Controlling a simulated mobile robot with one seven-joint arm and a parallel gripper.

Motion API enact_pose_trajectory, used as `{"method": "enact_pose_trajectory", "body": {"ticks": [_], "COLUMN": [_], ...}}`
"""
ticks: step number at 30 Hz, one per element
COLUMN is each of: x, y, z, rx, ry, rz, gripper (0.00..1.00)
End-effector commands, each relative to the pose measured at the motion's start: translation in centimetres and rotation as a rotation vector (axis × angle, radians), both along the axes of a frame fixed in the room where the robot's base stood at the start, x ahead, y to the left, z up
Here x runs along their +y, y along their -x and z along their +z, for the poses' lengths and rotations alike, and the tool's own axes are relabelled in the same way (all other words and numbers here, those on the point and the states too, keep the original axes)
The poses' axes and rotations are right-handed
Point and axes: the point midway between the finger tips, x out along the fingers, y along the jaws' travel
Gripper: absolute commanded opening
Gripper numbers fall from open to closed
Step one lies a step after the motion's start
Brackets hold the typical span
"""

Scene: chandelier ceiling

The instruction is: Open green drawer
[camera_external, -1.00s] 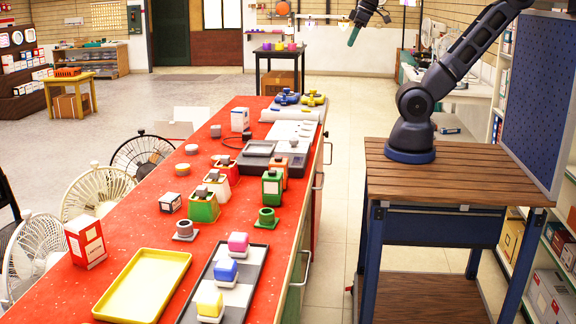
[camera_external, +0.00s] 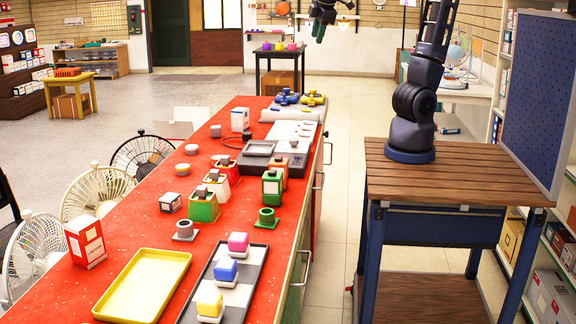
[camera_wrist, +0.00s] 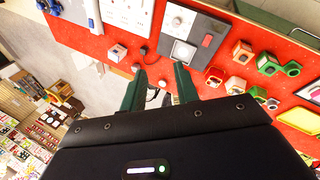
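The red-topped counter (camera_external: 225,136) has drawer fronts with metal handles along its right side. A green front (camera_external: 292,298) shows as a narrow strip near the bottom of the external view, beside a handle (camera_external: 307,268). The front is seen nearly edge-on and looks flush with the counter. My gripper (camera_external: 318,32) is high up near the far end of the counter, well away from the green front. In the wrist view my gripper (camera_wrist: 160,90) has its two green fingers apart with nothing between them, above the red counter top. The green front is not visible there.
A yellow tray (camera_external: 143,285), a grey tray (camera_external: 240,300) with coloured blocks, and several boxes and pots stand on the counter. My arm's base is on a wooden-topped stand (camera_external: 460,175). Clear floor (camera_external: 340,200) lies between counter and stand. White fans (camera_external: 97,190) stand at left.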

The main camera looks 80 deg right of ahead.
Motion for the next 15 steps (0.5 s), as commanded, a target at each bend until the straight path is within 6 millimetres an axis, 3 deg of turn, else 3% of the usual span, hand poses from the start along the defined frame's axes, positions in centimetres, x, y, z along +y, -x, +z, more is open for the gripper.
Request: {"method": "enact_pose_trajectory", "body": {"ticks": [6,15], "x": [6.0,15.7], "y": [-2.5,-4.0], "z": [0.2,0.3], "rx": [-0.008,-0.074], "ry": [0.144,0.338], "rz": [0.108,0.252], "gripper": [0.31,0.31]}}
